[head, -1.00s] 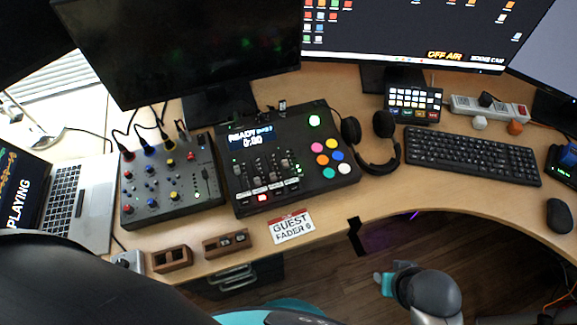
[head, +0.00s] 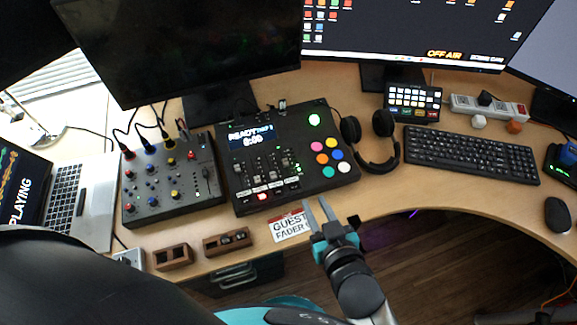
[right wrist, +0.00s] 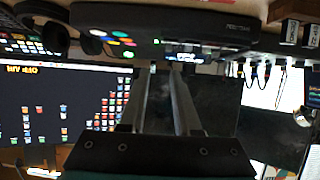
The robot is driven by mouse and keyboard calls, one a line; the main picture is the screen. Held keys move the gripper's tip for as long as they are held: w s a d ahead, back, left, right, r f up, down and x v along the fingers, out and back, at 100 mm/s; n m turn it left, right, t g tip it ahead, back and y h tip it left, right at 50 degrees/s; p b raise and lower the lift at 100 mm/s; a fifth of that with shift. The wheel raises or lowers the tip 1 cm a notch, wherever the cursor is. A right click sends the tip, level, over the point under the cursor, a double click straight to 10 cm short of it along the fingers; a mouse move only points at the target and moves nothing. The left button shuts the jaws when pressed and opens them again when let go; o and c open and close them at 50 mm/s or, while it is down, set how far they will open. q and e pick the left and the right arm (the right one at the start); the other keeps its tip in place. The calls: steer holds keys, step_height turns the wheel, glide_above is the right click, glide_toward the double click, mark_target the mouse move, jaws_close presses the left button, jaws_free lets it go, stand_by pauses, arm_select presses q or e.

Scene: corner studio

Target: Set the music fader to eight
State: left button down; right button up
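The black fader console (head: 292,132) stands on the desk in the head view, its screen (head: 251,137) lit and reading READY. Several upright faders (head: 269,170) stand below the screen, with small labels under them that I cannot read, so I cannot tell which is music. My right gripper (head: 317,202) is open and empty, in front of the console's lower right edge, apart from the faders. In the right wrist view its two fingers (right wrist: 162,68) show a gap, with the console (right wrist: 150,17) upside down beyond. My left gripper is not in view.
A second mixer (head: 155,185) with knobs and cables stands left of the console. Headphones (head: 378,150) lie right of it.

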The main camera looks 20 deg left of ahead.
steer(key=a, duration=0.1)
steer(key=b, duration=0.5)
glide_toward(286, 164)
steer(key=shift+y, duration=0.4)
steer(key=x, duration=0.8)
steer(key=shift+w+d+f, duration=0.15)
steer(key=shift+d+f, duration=0.05)
steer(key=shift+d, duration=0.05)
jaws_close()
stand_by(0.5)
